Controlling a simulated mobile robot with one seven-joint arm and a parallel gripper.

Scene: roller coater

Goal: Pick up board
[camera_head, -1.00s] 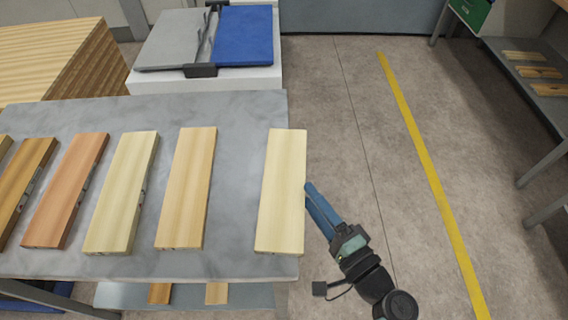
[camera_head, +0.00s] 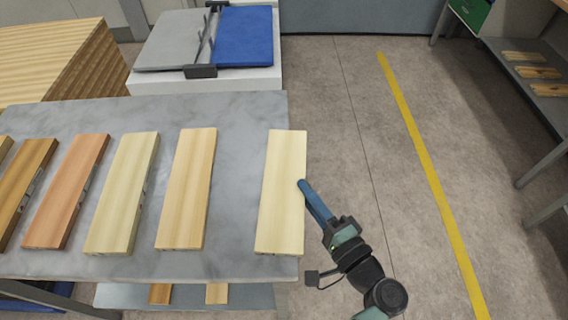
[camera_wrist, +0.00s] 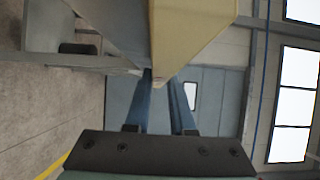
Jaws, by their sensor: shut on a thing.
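The pale wooden board (camera_head: 283,190) lies at the right end of the grey table (camera_head: 235,190), its right long edge at or slightly past the table's edge. It also shows large at the top of the wrist view (camera_wrist: 190,35). My gripper (camera_head: 302,184) reaches in from the right, its blue fingers at that long edge. In the wrist view the fingers (camera_wrist: 161,85) run up to the board's edge, and my gripper is shut on it. The fingertips are partly hidden by the board. The board looks flat on the table.
Several other boards, the nearest a light brown one (camera_head: 187,188), lie in a row to the left with a gap between. A blue and grey machine (camera_head: 243,38) stands behind the table. The floor right of the table is open, with a yellow line (camera_head: 425,165).

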